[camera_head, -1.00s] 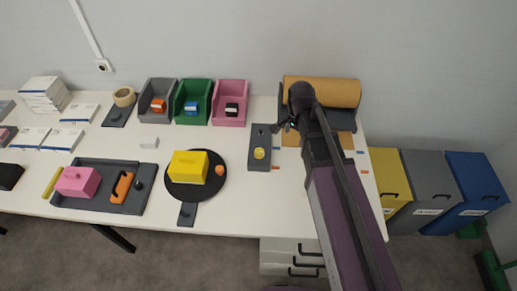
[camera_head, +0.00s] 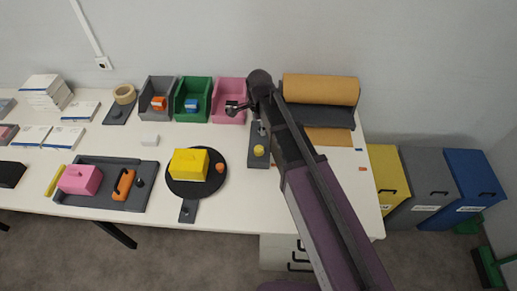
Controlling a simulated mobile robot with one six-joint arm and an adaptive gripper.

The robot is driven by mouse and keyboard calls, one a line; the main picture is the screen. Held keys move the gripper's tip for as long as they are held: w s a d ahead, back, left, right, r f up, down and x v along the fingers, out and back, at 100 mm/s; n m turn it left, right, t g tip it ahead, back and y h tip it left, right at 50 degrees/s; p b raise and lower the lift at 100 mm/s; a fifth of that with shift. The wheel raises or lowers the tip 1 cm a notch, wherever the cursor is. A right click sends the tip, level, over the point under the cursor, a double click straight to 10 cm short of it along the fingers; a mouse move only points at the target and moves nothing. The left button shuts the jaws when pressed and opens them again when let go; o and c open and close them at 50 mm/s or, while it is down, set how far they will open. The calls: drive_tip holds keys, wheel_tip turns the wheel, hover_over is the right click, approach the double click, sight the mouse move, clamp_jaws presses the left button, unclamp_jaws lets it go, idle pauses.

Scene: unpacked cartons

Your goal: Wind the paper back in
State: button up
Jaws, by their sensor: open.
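The brown paper roll (camera_head: 320,88) sits in a dark dispenser (camera_head: 325,118) at the back right of the table. A strip of brown paper (camera_head: 330,137) lies out flat on the table in front of it. Left of it is a dark panel (camera_head: 257,162) with a yellow knob (camera_head: 258,150); a small lever (camera_head: 262,130) seems to stand near its far end, partly beside my arm. The dispenser's left end is partly behind my arm.
Grey, green and pink bins (camera_head: 228,90) stand along the wall. A round black turntable (camera_head: 196,190) bears a yellow box (camera_head: 188,165). A dark tray (camera_head: 130,200) holds a pink block and an orange handle. The table's right front is mostly clear.

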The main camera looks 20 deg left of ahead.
sight(259, 149)
drive_tip(key=shift+f, duration=0.2)
wheel_tip(259, 149, down, 13)
drive_tip(key=b, duration=1.3)
drive_tip(key=shift+f+b, duration=0.2)
drive_tip(key=shift+b, duration=0.15)
drive_tip(key=c, duration=1.1)
